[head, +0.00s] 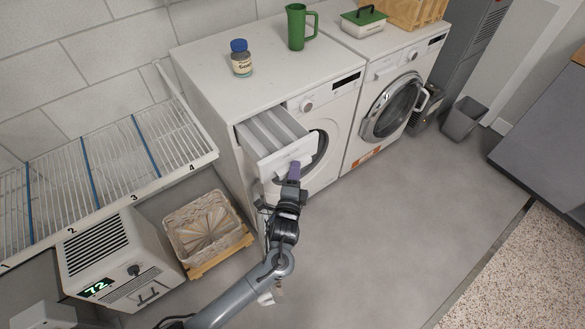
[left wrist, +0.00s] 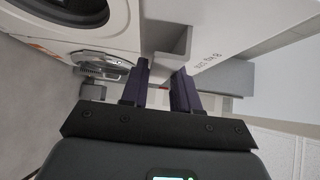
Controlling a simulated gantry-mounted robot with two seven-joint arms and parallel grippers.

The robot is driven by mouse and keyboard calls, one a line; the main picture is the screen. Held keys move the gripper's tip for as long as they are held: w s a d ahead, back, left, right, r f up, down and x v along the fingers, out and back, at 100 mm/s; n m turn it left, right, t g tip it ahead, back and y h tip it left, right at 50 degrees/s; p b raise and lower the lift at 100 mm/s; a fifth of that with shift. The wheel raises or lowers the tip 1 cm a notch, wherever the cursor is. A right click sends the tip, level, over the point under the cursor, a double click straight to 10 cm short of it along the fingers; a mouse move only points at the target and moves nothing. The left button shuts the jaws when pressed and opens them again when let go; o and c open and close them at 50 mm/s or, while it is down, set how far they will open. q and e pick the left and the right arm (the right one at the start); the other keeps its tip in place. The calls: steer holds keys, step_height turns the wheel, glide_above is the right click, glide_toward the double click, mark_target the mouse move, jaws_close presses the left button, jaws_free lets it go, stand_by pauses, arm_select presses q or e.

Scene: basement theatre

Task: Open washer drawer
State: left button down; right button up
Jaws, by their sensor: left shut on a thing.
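The washer (head: 219,92) is the left white machine in the head view. Its detergent drawer (head: 253,143) is pulled out at the upper left of the front, and its inner compartments show. My left gripper (head: 294,172) is at the drawer's front panel. In the left wrist view the drawer front (left wrist: 213,75) is close ahead, and the two dark fingers of the gripper (left wrist: 160,88) are at the handle lip (left wrist: 172,48), shut on it. My right gripper is in neither view.
A jar with a blue lid (head: 241,58) and a green pitcher (head: 297,27) stand on the washer. A second machine (head: 392,98) stands to the right. A wire rack (head: 106,157), a wicker basket (head: 205,226) and a dehumidifier (head: 118,262) are at left. The floor in front is clear.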

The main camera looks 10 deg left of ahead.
arm_select(q)
steer(key=shift+f, duration=0.35)
steer(key=c, duration=1)
jaws_free()
steer(key=shift+d, duration=0.1)
steer(key=shift+r, duration=0.1)
steer(key=shift+s, duration=0.1)
steer(key=s+p, duration=0.1)
steer(key=s, duration=0.9)
steer(key=shift+s+d, duration=0.35)
steer(key=shift+s, duration=0.05)
